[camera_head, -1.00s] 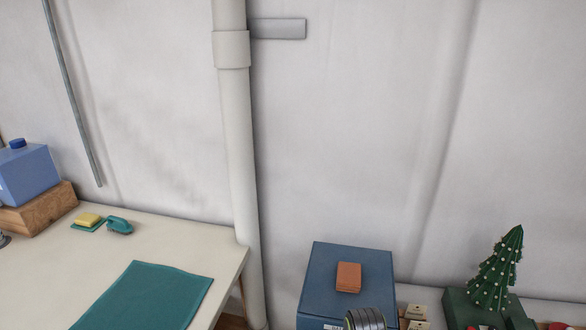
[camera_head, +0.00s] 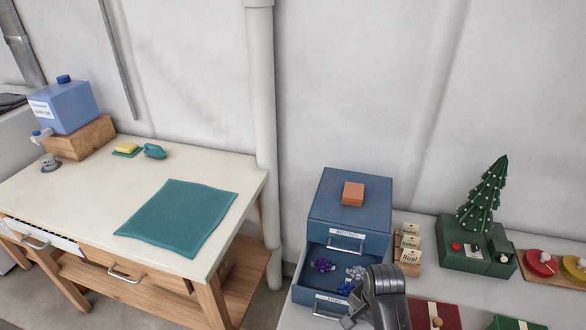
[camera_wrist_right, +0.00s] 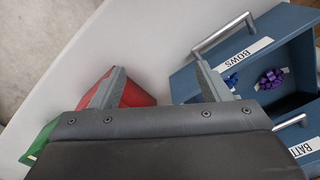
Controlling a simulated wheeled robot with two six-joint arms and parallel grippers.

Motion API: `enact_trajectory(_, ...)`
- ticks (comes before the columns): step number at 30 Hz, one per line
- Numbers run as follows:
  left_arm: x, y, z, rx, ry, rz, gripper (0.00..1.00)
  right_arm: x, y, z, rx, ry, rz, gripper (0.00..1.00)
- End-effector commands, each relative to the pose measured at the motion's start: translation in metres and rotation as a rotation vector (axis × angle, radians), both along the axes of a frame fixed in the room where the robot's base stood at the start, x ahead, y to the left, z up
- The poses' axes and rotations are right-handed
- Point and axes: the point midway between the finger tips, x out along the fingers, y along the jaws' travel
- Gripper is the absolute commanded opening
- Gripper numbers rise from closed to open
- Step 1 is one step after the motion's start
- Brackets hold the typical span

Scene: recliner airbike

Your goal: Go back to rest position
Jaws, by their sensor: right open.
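My right gripper (camera_head: 352,318) is at the bottom of the head view, in front of the blue drawer cabinet (camera_head: 328,208). In the right wrist view its two fingers (camera_wrist_right: 159,72) are spread apart with nothing between them. The cabinet's lower drawer (camera_head: 300,292) is pulled out, with purple, silver and blue bows (camera_head: 323,265) inside. In the right wrist view the drawer labelled BOWS (camera_wrist_right: 185,85) is beside the right finger, and bows (camera_wrist_right: 271,78) show in it. My left gripper is in neither view.
An orange-brown block (camera_head: 353,194) sits on the cabinet. To its right are a card holder (camera_head: 409,257), a small green tree (camera_head: 484,200) on a green box, and a red box (camera_head: 447,315). The left table holds a teal mat (camera_head: 178,217) and a blue jug (camera_head: 66,108).

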Motion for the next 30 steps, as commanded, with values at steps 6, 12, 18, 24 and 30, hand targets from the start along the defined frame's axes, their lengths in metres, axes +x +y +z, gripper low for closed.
enact_trajectory(6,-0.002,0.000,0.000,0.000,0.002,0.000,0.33,-0.026,-0.025,-0.005,-0.017,-0.037,0.075,0.71)
enact_trajectory(12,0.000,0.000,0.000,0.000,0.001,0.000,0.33,-0.061,-0.054,-0.006,-0.051,-0.082,0.185,0.71)
enact_trajectory(18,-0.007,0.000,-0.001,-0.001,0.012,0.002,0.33,-0.118,-0.091,0.006,-0.126,-0.142,0.378,0.71)
enact_trajectory(24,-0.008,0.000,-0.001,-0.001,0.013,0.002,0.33,-0.163,-0.112,0.028,-0.201,-0.183,0.563,0.71)
enact_trajectory(30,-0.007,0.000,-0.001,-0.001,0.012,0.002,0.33,-0.193,-0.122,0.048,-0.256,-0.203,0.701,0.71)
